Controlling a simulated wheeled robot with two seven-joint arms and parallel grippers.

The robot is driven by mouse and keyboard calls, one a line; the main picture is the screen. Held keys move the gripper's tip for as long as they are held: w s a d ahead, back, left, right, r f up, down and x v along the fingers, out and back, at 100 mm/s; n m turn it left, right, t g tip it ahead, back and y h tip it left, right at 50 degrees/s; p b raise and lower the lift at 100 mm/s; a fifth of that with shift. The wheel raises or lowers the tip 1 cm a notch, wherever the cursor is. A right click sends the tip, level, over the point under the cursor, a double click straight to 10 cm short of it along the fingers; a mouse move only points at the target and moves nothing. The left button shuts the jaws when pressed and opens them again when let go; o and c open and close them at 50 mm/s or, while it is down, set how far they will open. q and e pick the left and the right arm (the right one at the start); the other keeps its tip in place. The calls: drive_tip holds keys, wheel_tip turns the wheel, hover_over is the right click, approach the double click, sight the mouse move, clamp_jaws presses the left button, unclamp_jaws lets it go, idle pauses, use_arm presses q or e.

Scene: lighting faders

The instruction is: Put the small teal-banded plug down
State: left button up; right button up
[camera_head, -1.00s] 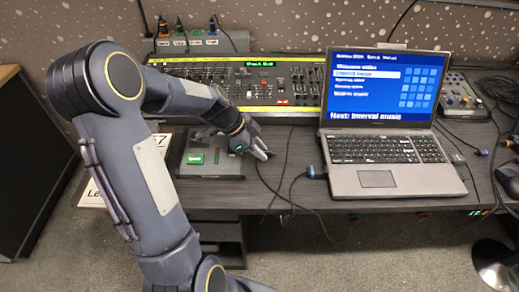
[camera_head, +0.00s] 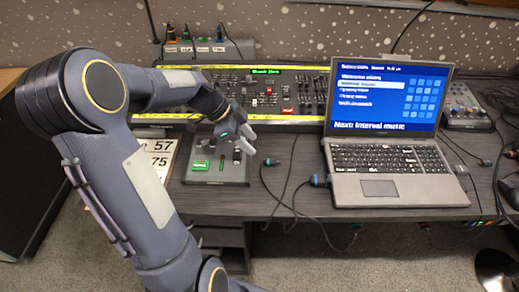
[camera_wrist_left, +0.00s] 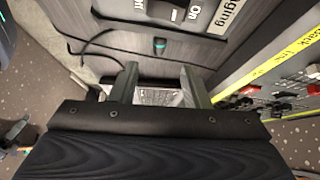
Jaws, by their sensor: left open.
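The small teal-banded plug (camera_head: 270,162) lies on the dark wood desk, to the left of the laptop, with its dark cable running toward the front. It also shows in the left wrist view (camera_wrist_left: 160,45), beyond my fingertips and apart from them. My left gripper (camera_head: 247,141) is above the right side of the small grey box, up and to the left of the plug. Its two fingers (camera_wrist_left: 160,80) are spread with nothing held between them. My right gripper is in neither view.
A grey box with a green label (camera_head: 201,165) stands left of the plug. The lighting desk (camera_head: 262,92) is behind. A laptop (camera_head: 385,190) stands at right, with a blue-banded plug (camera_head: 318,180) by its left edge. Cables cross the desk between them.

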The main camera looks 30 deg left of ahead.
use_arm(q)
drive_tip(key=v, duration=0.3)
drive_tip(key=shift+s+a+r, duration=0.1)
drive_tip(key=shift+a+r, duration=0.05)
drive_tip(key=shift+r, duration=0.15)
drive_tip(key=s+d+n+t+y, duration=0.2)
drive_tip(key=s+d+n, duration=1.1)
drive_tip(key=s, duration=0.5)
drive_tip(key=shift+d+r, duration=0.45)
drive_tip(key=shift+d, duration=0.3)
wheel_tip(320, 180, up, 10)
drive_tip(key=p, duration=0.9)
drive_tip(key=shift+f+p, duration=0.25)
drive_tip(key=shift+p, duration=0.05)
